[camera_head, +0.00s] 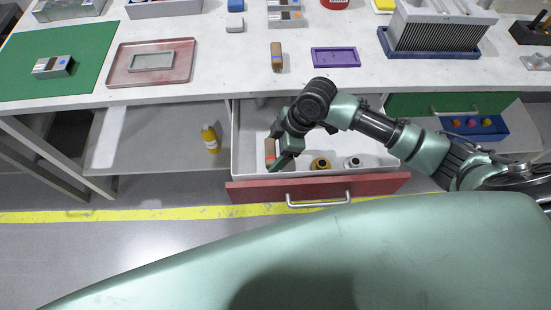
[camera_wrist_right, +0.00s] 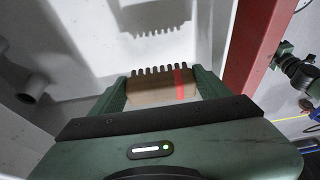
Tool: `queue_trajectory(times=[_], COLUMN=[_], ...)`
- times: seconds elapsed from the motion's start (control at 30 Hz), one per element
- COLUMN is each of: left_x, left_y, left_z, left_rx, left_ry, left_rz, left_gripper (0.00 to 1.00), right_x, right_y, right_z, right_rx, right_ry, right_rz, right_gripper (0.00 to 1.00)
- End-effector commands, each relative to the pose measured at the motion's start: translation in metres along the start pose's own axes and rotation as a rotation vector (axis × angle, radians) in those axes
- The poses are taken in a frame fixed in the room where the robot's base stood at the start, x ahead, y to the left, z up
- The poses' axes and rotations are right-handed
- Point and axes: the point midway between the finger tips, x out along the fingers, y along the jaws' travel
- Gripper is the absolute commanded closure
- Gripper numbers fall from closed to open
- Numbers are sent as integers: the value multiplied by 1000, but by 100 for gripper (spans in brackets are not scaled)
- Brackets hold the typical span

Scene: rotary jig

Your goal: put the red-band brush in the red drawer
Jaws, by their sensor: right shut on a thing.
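The red-band brush (camera_head: 270,146) has a tan wooden body, a red band and a row of dark bristle tufts. My right gripper (camera_head: 277,150) is shut on it, inside the outline of the open red drawer (camera_head: 320,188). In the right wrist view the brush (camera_wrist_right: 150,91) sits between the two fingers of the right gripper (camera_wrist_right: 160,90), bristles pointing away from the palm. The bristles' shadow falls apart from them on the pale drawer floor, so the brush appears held above it. My left gripper is out of view.
A brown-yellow round item (camera_head: 320,163) and a white-grey item (camera_head: 352,162) stand in the drawer's right part. Another brush (camera_head: 277,56) and a purple tray (camera_head: 336,57) lie on the worktop (camera_head: 215,70) above. A yellow bottle (camera_head: 210,139) stands on the left shelf.

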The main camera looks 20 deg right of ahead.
Motion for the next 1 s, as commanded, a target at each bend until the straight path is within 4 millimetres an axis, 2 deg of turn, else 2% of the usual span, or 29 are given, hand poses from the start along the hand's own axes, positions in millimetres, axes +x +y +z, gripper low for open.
queue_trajectory(times=[0.47, 0.87, 0.9, 0.93, 1.0], left_x=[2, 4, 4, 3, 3], left_y=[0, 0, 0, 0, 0], left_z=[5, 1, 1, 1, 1], left_rx=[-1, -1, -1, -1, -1], left_ry=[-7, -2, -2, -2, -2], left_rz=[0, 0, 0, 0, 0], left_gripper=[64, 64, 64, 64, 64], right_x=[52, 57, 58, 57, 57], right_y=[0, 0, 0, 0, 0], right_z=[22, 24, 24, 24, 24], right_rx=[1, 0, 0, 0, 0], right_ry=[-1, 0, 0, 0, 0], right_rz=[0, 2, 2, 2, 1], right_gripper=[65, 65, 20, 14, 14])
